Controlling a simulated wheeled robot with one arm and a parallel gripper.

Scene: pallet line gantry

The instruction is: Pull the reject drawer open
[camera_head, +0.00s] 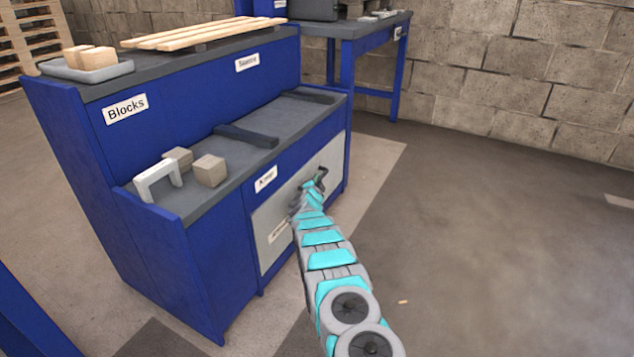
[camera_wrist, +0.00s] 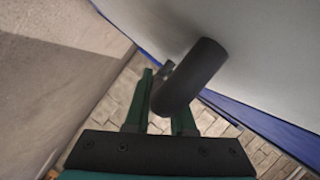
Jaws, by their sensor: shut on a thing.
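The reject drawer shows as a light grey front panel (camera_head: 268,216) in the lower part of the blue workbench. In the wrist view the pale drawer front (camera_wrist: 255,50) fills the upper right. A dark round handle bar (camera_wrist: 188,78) stands off it, between the fingers of my gripper (camera_wrist: 160,100). My gripper, also in the head view (camera_head: 318,182), is shut on this handle at the panel's right part. The drawer front looks flush with the bench, though my arm hides part of it.
The blue bench (camera_head: 190,75) carries wooden blocks (camera_head: 209,170), a white bracket (camera_head: 158,182) and wooden slats (camera_head: 200,34). A grey tray (camera_head: 88,66) sits on its upper left. A second blue table (camera_head: 345,55) stands behind. The floor (camera_head: 500,250) to the right is clear.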

